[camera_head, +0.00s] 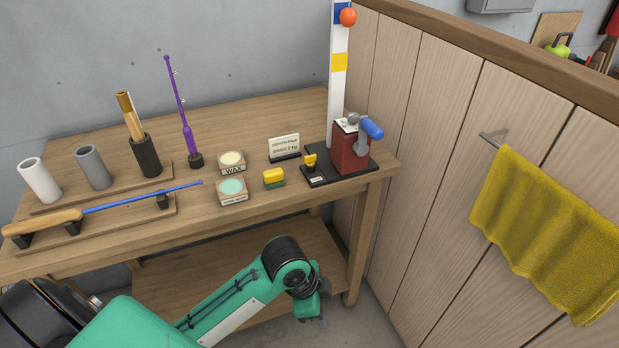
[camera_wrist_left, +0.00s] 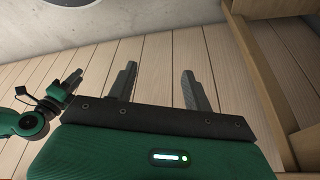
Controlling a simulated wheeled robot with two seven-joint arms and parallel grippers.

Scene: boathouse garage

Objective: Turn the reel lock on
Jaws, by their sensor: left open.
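The reel is a red box (camera_head: 350,148) with a blue crank handle (camera_head: 371,128) on its right side. It stands on a black base (camera_head: 345,177) at the right end of the workbench. A small yellow switch-like piece (camera_head: 310,160), perhaps the lock, sits on the left of the base; its setting is unclear. My left gripper (camera_head: 311,309) is low in front of the bench, well below and apart from the reel. In the left wrist view its two fingers (camera_wrist_left: 158,72) are spread with nothing between them. Another gripper (camera_wrist_left: 68,84), apparently my right, shows at the left there.
A wooden partition (camera_head: 420,130) with a yellow towel (camera_head: 545,225) stands close on the right.

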